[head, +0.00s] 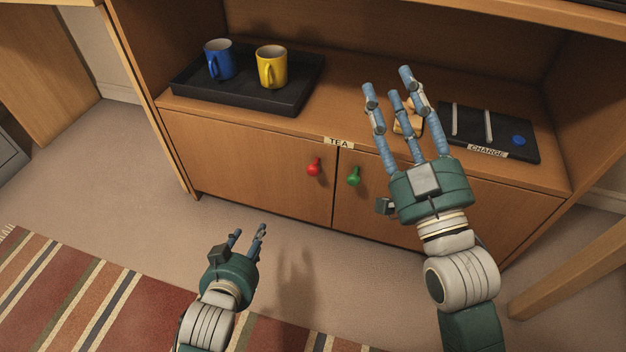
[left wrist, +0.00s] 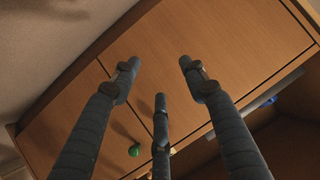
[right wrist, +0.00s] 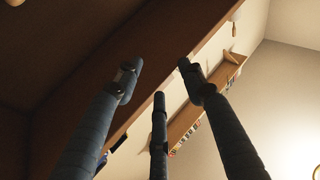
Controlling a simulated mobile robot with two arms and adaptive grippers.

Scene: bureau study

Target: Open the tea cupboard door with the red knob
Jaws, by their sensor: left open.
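The tea cupboard's left door (head: 245,160) carries the red knob (head: 314,167) near its right edge. Both doors look closed, and a TEA label (head: 339,142) sits above the seam. The right door carries a green knob (head: 353,176), which also shows in the left wrist view (left wrist: 134,150). My left gripper (head: 250,235) is open and empty, low in front of the left door, below and left of the red knob and apart from it. My right gripper (head: 391,82) is open with spread fingers, raised over the right part of the cupboard. The red knob cannot be made out in the left wrist view.
A black tray (head: 190,92) with a blue mug (head: 219,60) and a yellow mug (head: 271,67) stands on the cupboard top. A yellowish item is partly hidden behind my right fingers. Floor before the doors is clear.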

